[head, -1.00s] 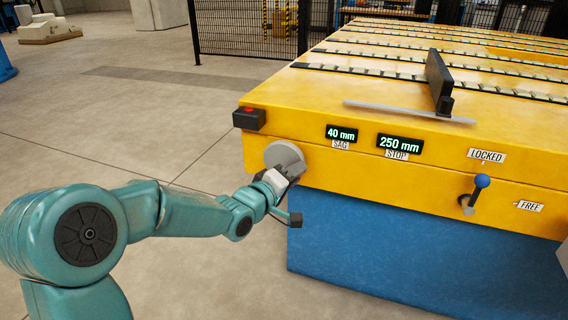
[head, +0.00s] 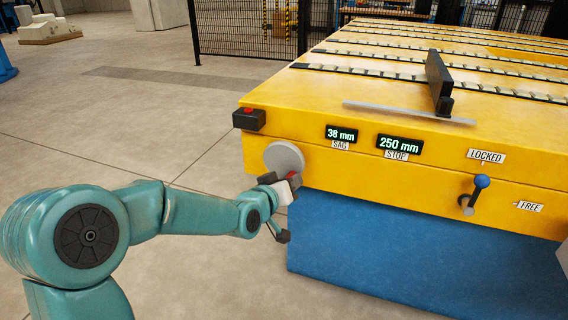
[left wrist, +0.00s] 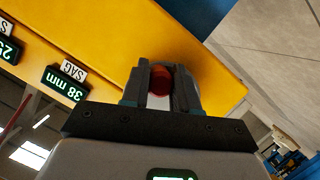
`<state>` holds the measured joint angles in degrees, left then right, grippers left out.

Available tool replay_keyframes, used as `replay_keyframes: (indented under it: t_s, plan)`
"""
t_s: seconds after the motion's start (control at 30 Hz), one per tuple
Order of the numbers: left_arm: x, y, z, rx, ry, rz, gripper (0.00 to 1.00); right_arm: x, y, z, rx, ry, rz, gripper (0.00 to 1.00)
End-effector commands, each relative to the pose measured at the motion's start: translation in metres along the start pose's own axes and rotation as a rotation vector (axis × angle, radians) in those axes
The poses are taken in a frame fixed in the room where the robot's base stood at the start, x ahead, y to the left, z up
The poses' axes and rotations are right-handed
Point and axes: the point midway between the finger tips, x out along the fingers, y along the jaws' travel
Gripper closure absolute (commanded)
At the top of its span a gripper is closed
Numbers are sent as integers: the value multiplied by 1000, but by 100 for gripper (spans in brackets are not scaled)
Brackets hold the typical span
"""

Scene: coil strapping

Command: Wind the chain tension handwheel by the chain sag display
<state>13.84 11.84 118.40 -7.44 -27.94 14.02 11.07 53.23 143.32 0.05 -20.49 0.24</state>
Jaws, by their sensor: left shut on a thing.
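The grey round handwheel (head: 284,158) sits on the left end of the yellow machine's front face. My left gripper (head: 292,181) is at the wheel's lower right rim. It is shut on the wheel's dark red knob (left wrist: 161,80), which shows between the fingers in the left wrist view. Most of the wheel is hidden behind the fingers there. The chain sag display (head: 341,134) reads 38 mm, and it also shows upside down in the left wrist view (left wrist: 63,86). My right gripper is not in view.
The stop display (head: 399,144) reads 250 mm. A blue-knobbed lever (head: 475,190) stands between the LOCKED (head: 487,156) and FREE (head: 529,206) labels. Open floor lies to the left.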

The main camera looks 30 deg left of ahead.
Motion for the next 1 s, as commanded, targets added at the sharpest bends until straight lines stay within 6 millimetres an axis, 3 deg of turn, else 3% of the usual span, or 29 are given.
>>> replay_keyframes:
  t_s: [0.2, 0.53, 0.8, 1.0]
  plan:
    - [0, -5, -2, 142, 6, -44, 100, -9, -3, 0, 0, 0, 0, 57]
    - [0, -6, -3, 177, 6, -55, 100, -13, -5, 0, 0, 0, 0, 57]
    - [-1, -16, -4, 429, 3, -135, 100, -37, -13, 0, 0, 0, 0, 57]
    - [0, -22, -3, 545, 6, -170, 100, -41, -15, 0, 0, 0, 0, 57]
